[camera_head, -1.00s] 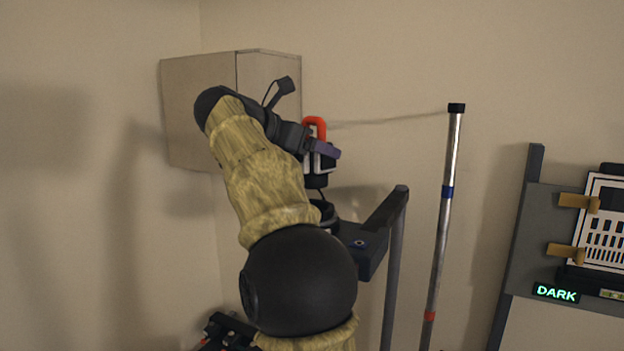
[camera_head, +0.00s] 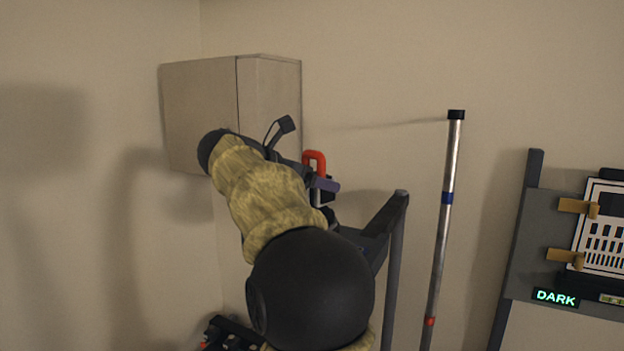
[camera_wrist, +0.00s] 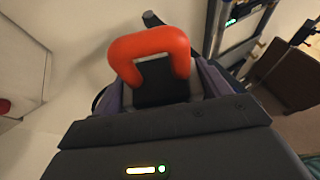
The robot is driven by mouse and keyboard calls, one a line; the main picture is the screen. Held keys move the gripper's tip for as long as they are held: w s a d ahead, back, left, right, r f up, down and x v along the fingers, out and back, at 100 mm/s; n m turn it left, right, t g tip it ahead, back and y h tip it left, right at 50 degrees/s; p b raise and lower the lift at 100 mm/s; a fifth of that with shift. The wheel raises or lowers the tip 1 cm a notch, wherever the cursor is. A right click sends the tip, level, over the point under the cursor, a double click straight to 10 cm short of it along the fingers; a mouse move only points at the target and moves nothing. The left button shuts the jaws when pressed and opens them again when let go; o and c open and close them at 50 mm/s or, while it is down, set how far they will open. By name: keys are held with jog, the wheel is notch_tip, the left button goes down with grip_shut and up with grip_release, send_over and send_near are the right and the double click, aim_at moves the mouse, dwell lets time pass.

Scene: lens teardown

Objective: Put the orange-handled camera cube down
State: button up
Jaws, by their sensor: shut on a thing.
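The camera cube's orange handle (camera_head: 314,159) stands up beside my gripper (camera_head: 322,186) in the head view; most of the cube is hidden behind my arm. In the wrist view the orange handle (camera_wrist: 152,50) arches over a dark block between the purple fingers of my gripper (camera_wrist: 160,88). My gripper is shut on the cube. The cube is at the near end of a dark grey stand (camera_head: 384,222). My arm hides its underside, so I cannot tell whether it touches the stand.
A beige box (camera_head: 200,112) is on the wall behind my arm. A silver pole (camera_head: 441,225) with blue and red bands stands right of the stand. Further right is a grey board (camera_head: 540,235) with a white slotted panel (camera_head: 602,230) and a lit DARK sign (camera_head: 555,296).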

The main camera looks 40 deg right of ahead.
jog(key=shift+f+b, duration=0.3)
jog(key=shift+b, duration=0.15)
jog(key=o, duration=1.4)
jog(key=shift+s, duration=0.15)
jog(key=shift+r, duration=0.1)
jog(key=shift+r+p, duration=0.2)
jog(key=shift+p, duration=0.25)
jog(key=b+v, duration=0.3)
jog(key=v, duration=0.9)
jog(key=shift+b, duration=0.4)
jog(key=shift+w+f, duration=0.1)
jog(key=shift+w, duration=0.1)
